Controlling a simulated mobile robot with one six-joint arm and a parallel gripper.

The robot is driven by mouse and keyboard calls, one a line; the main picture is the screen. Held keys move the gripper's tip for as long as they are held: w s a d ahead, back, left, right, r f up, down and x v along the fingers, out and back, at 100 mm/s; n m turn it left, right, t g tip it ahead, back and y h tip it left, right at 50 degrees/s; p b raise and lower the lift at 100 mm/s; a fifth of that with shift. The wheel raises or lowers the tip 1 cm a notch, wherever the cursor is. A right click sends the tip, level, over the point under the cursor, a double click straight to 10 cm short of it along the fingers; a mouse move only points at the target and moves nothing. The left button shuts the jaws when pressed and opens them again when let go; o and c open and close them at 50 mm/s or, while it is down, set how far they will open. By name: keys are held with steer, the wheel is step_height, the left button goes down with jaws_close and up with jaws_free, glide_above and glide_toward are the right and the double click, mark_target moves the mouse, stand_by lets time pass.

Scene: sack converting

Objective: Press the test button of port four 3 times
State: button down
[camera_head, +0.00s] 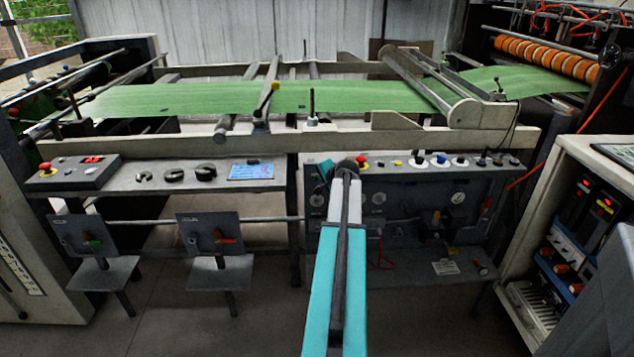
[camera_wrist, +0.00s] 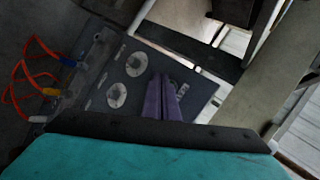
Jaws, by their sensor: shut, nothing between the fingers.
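My gripper (camera_wrist: 163,80) shows in the wrist view as two purple fingers close together, shut and empty. They are over a grey panel (camera_wrist: 106,70) with two pale round dials (camera_wrist: 137,64) beside the fingers. In the head view my arm reaches to the grey control panel (camera_head: 400,205) at centre right and hides part of it. That panel bears a red knob (camera_head: 361,162), white, blue and black knobs along its top, and round dials on its front. I cannot make out port numbers or tell which item is the test button of port four. Contact with the panel cannot be told.
Orange hoses (camera_wrist: 22,75) with blue and yellow fittings are at the wrist view's left. A second control desk (camera_head: 150,180) stands left, with two small tilted panels (camera_head: 88,235) below. Green web (camera_head: 250,97) runs behind. A white cabinet (camera_head: 590,160) stands close at right.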

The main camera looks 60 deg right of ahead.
steer(key=shift+w+d, duration=0.5)
steer(key=shift+d, duration=0.2)
stand_by(1.3)
steer(key=shift+a, duration=0.1)
stand_by(0.3)
steer(key=shift+s+a+p, duration=0.3)
steer(key=shift+s+a, duration=0.2)
steer(key=shift+a, duration=0.1)
steer(key=s+a, duration=0.1)
steer(key=a, duration=0.1)
steer(key=s+a, duration=0.2)
stand_by(0.8)
stand_by(0.7)
